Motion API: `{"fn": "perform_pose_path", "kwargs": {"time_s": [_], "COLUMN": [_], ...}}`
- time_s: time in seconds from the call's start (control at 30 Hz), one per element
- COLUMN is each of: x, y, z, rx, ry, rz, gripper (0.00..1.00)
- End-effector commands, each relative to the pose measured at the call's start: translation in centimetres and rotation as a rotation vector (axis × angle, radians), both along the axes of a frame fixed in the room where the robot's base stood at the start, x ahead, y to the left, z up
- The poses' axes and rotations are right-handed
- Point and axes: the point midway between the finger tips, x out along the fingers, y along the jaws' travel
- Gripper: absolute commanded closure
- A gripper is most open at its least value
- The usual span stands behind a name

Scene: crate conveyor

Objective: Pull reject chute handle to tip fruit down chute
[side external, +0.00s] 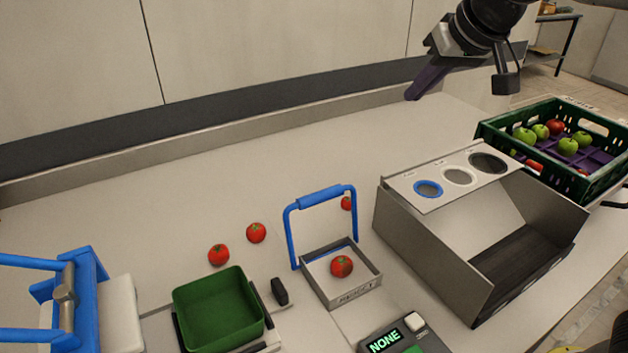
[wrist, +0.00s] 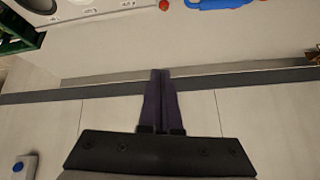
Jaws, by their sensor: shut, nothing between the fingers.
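A small grey reject tray (side external: 368,288) with lettering on its front stands in the middle of the table. A red tomato (side external: 341,266) lies inside it. A blue handle (side external: 320,197) arches upright over the tray; a blue part that looks like this handle shows at the top edge of the wrist view (wrist: 215,3). My gripper (side external: 412,96) is high above the back of the table, right of the handle and well apart from it. Its purple fingers, also in the wrist view (wrist: 161,72), are closed together and empty.
Loose tomatoes (side external: 256,232) lie left of and behind the tray. A green bin (side external: 190,300) and a display reading NONE (side external: 385,341) stand in front. A metal box with round holes (side external: 430,250) is at right, before a green crate (side external: 486,131) of apples. The back-left table is clear.

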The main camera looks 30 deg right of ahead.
Motion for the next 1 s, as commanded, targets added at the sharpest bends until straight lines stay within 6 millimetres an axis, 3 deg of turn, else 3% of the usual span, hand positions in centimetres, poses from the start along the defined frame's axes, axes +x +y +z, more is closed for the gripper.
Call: {"fn": "perform_pose_path", "kwargs": {"time_s": [0.03,0.2,0.4,0.53,1.0], "x": [1.8,5.8,7.3,7.0,7.1], "y": [1.9,7.4,12.3,13.8,14.1], "z": [-0.7,-3.2,-7.0,-8.7,-9.1], "rx": [-0.007,-0.035,-0.071,-0.086,-0.086], "ry": [0.011,0.035,0.087,0.116,0.116], "rz": [0.022,0.087,0.164,0.192,0.197], "gripper": [1.00,1.00,1.00,1.00,1.00]}}
